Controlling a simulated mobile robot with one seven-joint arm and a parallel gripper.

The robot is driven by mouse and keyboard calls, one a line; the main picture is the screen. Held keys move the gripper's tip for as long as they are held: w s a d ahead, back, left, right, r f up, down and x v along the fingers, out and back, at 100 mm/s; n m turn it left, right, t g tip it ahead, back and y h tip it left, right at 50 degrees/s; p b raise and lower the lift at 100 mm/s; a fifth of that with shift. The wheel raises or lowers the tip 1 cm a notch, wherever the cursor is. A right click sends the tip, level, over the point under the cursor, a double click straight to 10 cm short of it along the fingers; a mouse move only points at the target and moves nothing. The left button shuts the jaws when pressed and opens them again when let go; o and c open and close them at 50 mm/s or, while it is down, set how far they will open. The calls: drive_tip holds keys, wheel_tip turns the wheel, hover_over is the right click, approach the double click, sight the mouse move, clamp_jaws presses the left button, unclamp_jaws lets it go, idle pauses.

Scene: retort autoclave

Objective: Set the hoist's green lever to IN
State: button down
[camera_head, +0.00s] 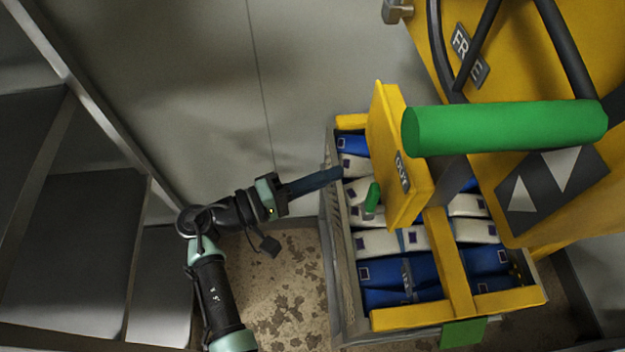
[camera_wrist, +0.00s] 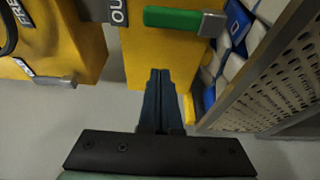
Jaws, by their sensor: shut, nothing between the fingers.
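The green lever (camera_wrist: 172,19) lies across the yellow housing (camera_wrist: 150,55) in the wrist view, with a grey metal piece at its right end. A partly cut-off plate starting "OU" (camera_wrist: 118,10) is to its left. In the head view a small green grip (camera_head: 372,197) shows at the left side of the yellow housing (camera_head: 390,150), whose plate reads OUT (camera_head: 402,172). My gripper (camera_head: 338,175) is shut and empty, left of the housing. In the wrist view its fingertips (camera_wrist: 160,75) are below the lever, apart from it in the picture.
A large green bar (camera_head: 505,128) crosses the head view in front of the yellow hoist body, near a plate reading FREE (camera_head: 470,55). A basket (camera_head: 340,270) of blue and white packs stands below the housing; its perforated wall (camera_wrist: 265,85) is at right in the wrist view.

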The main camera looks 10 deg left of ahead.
sight(371, 201)
drive_tip(key=shift+s+d+p, duration=0.25)
drive_tip(key=shift+d, duration=1)
drive_tip(key=shift+s+d+p, duration=0.2)
drive_tip(key=shift+d+p, duration=0.05)
drive_tip(key=shift+d, duration=1)
